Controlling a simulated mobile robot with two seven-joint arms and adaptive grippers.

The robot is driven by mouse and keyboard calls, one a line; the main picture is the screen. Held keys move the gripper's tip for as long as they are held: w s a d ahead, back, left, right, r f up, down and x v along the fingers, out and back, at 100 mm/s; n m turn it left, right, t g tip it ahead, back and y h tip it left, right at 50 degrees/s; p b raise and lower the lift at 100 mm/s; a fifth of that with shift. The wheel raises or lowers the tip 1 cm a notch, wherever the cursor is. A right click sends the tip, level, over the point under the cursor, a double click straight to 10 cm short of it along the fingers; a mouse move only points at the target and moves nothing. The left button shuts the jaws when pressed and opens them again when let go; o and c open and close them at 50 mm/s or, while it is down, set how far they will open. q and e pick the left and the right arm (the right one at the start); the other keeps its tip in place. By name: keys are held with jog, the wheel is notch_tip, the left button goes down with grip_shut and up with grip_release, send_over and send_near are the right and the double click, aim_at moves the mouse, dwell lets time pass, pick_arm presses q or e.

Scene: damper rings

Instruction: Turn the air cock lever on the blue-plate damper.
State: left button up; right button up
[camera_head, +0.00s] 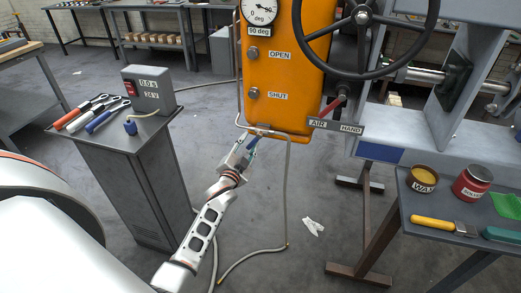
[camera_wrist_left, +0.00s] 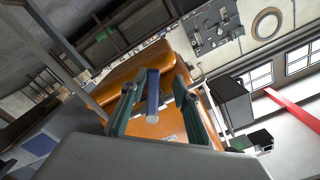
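The damper's orange actuator box (camera_head: 283,75) stands at top centre in the head view, and the blue plate (camera_head: 380,152) is on the frame to its right. A blue lever (camera_head: 253,142), which looks like the air cock lever, hangs under the box near a grey hose. My left gripper (camera_head: 243,150) is just below the box, at the lever. In the left wrist view the blue lever (camera_wrist_left: 153,92) lies between my two spread fingers (camera_wrist_left: 156,88), with a gap on each side. The cock body is mostly hidden. My right gripper is out of view.
A red-handled lever (camera_head: 337,104) sits above the AIR/HAND label (camera_head: 336,125), below a black handwheel (camera_head: 362,18). A grey cabinet (camera_head: 132,150) with tools stands left. A bench (camera_head: 405,200) with tins stands right. The hose (camera_head: 287,200) loops down to the floor.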

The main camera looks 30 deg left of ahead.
pick_arm(q)
jog(key=shift+s, duration=0.15)
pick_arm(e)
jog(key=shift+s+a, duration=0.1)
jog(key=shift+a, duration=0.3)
pick_arm(q)
jog(key=shift+p+v, duration=0.45)
jog(key=shift+v, duration=0.45)
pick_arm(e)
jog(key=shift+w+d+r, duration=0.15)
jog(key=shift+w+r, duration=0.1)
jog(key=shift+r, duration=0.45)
pick_arm(q)
jog(key=shift+d, duration=0.1)
jog(key=p+v, duration=0.2)
jog(key=v, duration=0.4)
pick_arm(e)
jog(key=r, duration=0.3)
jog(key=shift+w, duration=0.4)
